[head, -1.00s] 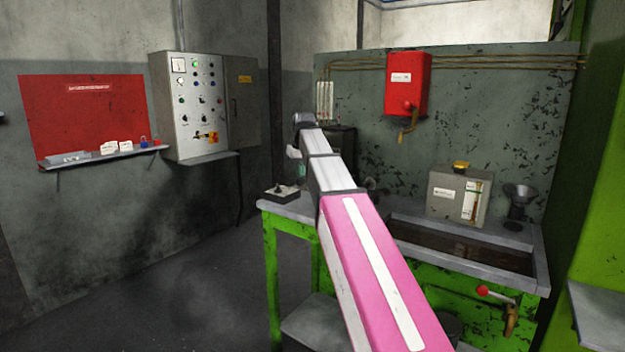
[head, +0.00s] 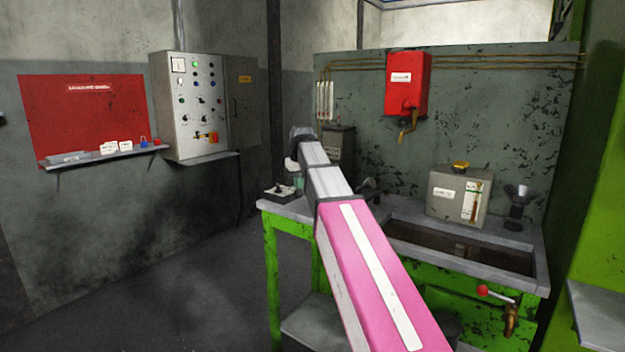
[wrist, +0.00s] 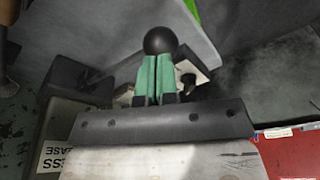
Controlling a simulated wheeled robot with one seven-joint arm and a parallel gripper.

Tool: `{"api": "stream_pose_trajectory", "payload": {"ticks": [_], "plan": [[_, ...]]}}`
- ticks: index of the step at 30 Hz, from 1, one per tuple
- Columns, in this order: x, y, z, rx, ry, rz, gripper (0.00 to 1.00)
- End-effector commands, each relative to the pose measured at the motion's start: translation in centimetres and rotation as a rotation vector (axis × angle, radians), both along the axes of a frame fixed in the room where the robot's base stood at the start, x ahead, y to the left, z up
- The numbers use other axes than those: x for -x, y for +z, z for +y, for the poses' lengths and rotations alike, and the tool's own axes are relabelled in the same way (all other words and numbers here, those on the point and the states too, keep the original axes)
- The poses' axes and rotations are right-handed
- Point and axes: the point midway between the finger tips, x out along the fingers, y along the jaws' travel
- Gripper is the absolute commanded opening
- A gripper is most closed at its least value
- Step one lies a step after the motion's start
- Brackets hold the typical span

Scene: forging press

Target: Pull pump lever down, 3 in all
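The pump lever shows in the wrist view as a black ball knob (wrist: 160,41) at the tips of my green fingers. My gripper (wrist: 157,75) has its two fingers almost together, with a thin dark line between them. They appear shut on the lever just at the knob; its stem is mostly hidden. In the head view my gripper (head: 298,182) points down above the left end of the green bench (head: 270,270), beside a small dark and white unit (head: 280,192). The lever cannot be made out there.
A dark box (head: 341,150) stands behind my arm. A grey tank (head: 458,197) with a yellow cap and a sink (head: 515,262) are on the right. A red-knobbed tap (head: 484,291) sticks out in front. A control cabinet (head: 190,110) and red board (head: 85,110) hang left.

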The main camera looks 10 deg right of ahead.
Motion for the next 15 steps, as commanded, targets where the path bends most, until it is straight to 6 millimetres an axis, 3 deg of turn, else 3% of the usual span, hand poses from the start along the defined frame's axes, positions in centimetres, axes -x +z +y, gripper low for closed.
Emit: {"api": "stream_pose_trajectory", "payload": {"ticks": [9, 15], "plan": [[0.2, -2.4, 0.1, 0.0, 0.0, 0.001, 0.0], [0.1, -2.3, 0.1, 0.001, 0.0, 0.0, 0.0]]}}
